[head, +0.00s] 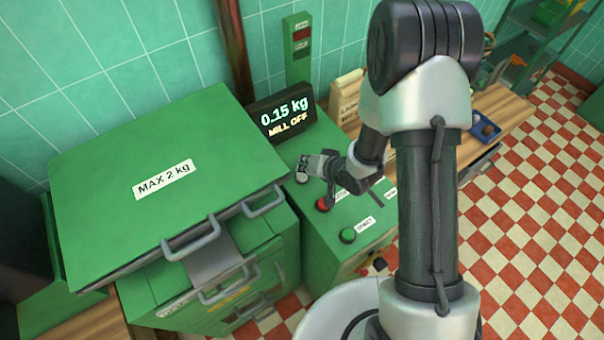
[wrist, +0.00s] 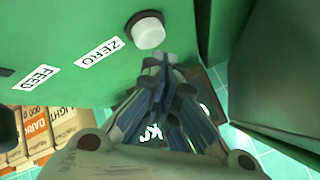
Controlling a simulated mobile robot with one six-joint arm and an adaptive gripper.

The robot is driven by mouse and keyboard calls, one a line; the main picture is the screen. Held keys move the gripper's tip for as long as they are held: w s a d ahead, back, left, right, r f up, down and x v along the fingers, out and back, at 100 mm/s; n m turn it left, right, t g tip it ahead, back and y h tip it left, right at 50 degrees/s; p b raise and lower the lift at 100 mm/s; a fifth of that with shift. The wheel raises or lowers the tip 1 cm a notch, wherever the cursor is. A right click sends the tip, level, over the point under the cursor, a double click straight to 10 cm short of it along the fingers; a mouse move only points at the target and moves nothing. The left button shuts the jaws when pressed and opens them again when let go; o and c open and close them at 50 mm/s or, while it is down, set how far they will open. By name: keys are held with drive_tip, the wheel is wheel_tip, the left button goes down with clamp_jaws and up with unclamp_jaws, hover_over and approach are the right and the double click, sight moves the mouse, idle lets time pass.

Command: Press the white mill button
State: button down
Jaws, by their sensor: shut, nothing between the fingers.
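The white button (wrist: 148,30) sits in a dark ring on the green panel, beside a label reading ZERO. In the head view the white button (head: 301,178) shows small at the panel's left edge, partly covered by the gripper. My gripper (wrist: 158,62) is shut and empty, its fingertips close to the button's rim in the wrist view. In the head view my gripper (head: 308,164) is over the panel beside the button. I cannot tell whether it touches it.
A red button (head: 323,204) and a green button (head: 348,235) are on the same panel. A display (head: 282,115) behind reads 0.15 kg, MILL OFF. A large green lid (head: 120,150) marked MAX 2 kg stands left. Paper bags (head: 345,98) stand behind the panel.

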idle(0.7)
drive_tip(key=shift+f+b, duration=0.4)
drive_tip(key=shift+f, duration=0.05)
drive_tip(key=shift+f+b, duration=0.4)
drive_tip(key=shift+f, duration=0.1)
idle(0.5)
drive_tip(key=shift+r, duration=0.1)
drive_tip(key=shift+r+p, duration=0.8)
drive_tip(key=shift+r, duration=0.05)
wheel_tip(320, 180, up, 5)
drive_tip(key=p, duration=0.4)
drive_tip(key=shift+r, duration=0.1)
idle(0.6)
